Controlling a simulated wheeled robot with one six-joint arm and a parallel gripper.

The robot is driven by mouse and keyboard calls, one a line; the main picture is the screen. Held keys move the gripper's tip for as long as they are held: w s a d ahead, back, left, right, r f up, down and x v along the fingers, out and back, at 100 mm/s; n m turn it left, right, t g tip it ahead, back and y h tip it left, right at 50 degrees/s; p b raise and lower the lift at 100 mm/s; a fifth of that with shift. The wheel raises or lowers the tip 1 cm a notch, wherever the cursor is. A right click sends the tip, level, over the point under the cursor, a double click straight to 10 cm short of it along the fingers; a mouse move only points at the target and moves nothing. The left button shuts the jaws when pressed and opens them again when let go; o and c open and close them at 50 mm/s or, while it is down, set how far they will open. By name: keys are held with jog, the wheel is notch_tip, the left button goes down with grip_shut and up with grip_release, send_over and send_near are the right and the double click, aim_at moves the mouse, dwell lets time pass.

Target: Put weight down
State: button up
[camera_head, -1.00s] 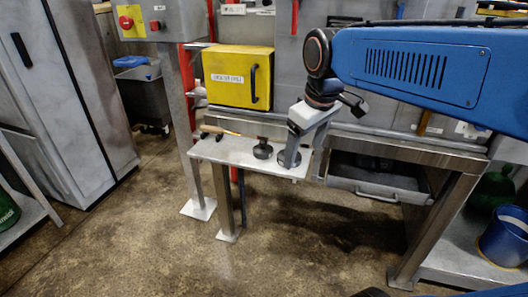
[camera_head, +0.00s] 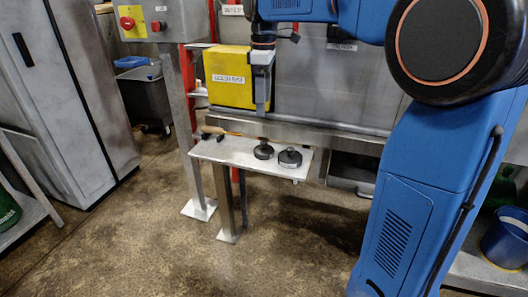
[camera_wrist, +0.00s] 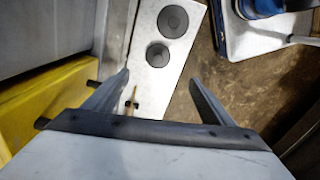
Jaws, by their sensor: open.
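Two dark round weights stand side by side on a small white shelf (camera_head: 225,150). The left weight (camera_head: 263,149) has a knob on top, and the right weight (camera_head: 290,158) stands near the shelf's right end. In the wrist view the weights show as dark discs, one near the top (camera_wrist: 173,21) and one just below it (camera_wrist: 158,55). My gripper (camera_head: 261,108) is above the shelf, in front of the yellow box, apart from both weights. In the wrist view its two fingers (camera_wrist: 158,82) are spread with nothing held between them.
The yellow box (camera_head: 226,78) is behind my gripper. A brush-like tool (camera_head: 215,131) lies at the shelf's left end. An open drawer (camera_head: 352,170) is right of the shelf, partly hidden by my arm. The floor in front is clear.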

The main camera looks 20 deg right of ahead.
send_over(264, 141)
jog(key=f, duration=0.7)
jog(key=s+f, duration=0.1)
jog(key=f, duration=0.3)
jog(key=shift+a, duration=0.15)
jog(key=shift+w+f, duration=0.2)
jog(key=shift+f, duration=1.3)
jog(key=shift+w+f, duration=0.15)
jog(key=shift+f, duration=1.3)
jog(key=shift+c, duration=0.3)
jog(key=shift+r, duration=0.1)
jog(key=c, duration=1.6)
